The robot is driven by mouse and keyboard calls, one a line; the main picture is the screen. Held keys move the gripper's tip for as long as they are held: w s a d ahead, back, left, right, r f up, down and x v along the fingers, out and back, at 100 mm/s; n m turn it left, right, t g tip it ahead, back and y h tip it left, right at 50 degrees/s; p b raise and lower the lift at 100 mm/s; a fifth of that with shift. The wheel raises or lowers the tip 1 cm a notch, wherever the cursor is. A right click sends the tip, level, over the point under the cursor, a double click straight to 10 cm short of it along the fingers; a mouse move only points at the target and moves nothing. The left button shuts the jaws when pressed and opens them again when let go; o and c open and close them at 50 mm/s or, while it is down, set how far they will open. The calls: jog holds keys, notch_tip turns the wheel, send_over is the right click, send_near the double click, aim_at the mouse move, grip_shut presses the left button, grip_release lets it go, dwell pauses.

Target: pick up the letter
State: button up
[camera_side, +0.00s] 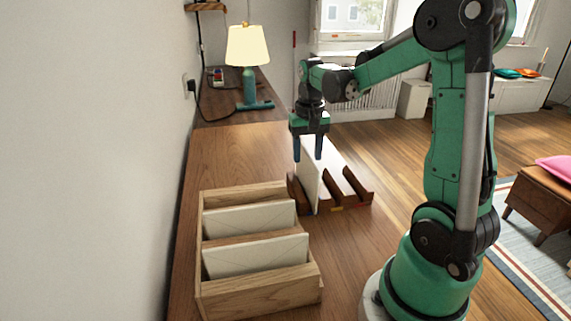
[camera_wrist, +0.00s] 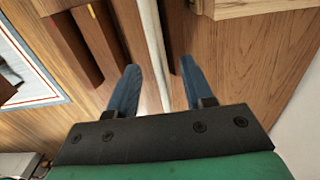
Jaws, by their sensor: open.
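A white letter (camera_side: 308,183) stands upright on edge in the leftmost part of a dark wooden rack (camera_side: 352,188) on the table. My gripper (camera_side: 307,148) points down over the rack, its two blue fingers apart at the letter's upper part. In the wrist view the letter (camera_wrist: 152,45) shows nearly edge-on as a pale strip running between the open fingers (camera_wrist: 158,67). A gap shows on each side of it, so neither finger seems to touch it. The letter's upper edge is partly hidden by my gripper in the side view.
A light wooden box (camera_side: 262,292) with two more pale letters (camera_side: 248,217) stands at the front left. The rack's slots right of the letter look empty. A lamp (camera_side: 248,50) stands farther back, near the wall. Bare tabletop (camera_side: 230,155) lies left of the rack.

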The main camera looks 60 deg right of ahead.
jog(key=shift+f, duration=0.85)
grip_shut()
jog(key=shift+r, duration=0.15)
